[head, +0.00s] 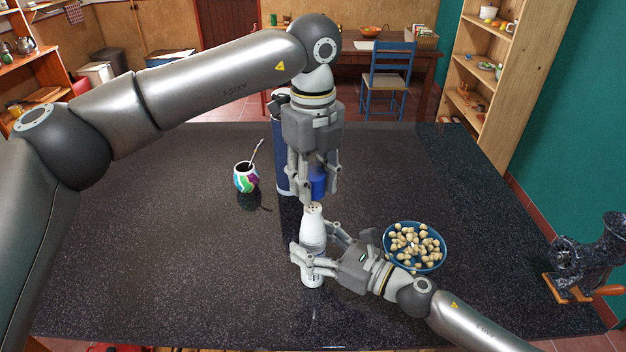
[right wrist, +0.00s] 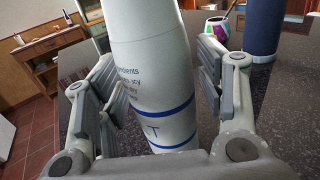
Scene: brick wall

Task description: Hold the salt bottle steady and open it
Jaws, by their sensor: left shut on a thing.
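The white salt bottle (head: 313,229) is upright, its grey perforated top showing and no cap on it. My right gripper (head: 315,250) reaches around its lower body, with one finger on each side. In the right wrist view the bottle (right wrist: 155,75) stands between the fingers (right wrist: 160,85), very close to both; I cannot tell whether they press on it. My left gripper (head: 313,187) points down just above the bottle, shut on the blue cap (head: 318,181), which is apart from the bottle top. The fingers partly hide the cap.
A blue bowl of round nuts (head: 415,261) sits right of my right gripper. A colourful cup with a straw (head: 246,178) and a tall dark-blue cylinder (head: 283,160) stand behind. A grinder (head: 585,250) is at the right edge. The dark tabletop (head: 160,250) is clear at left.

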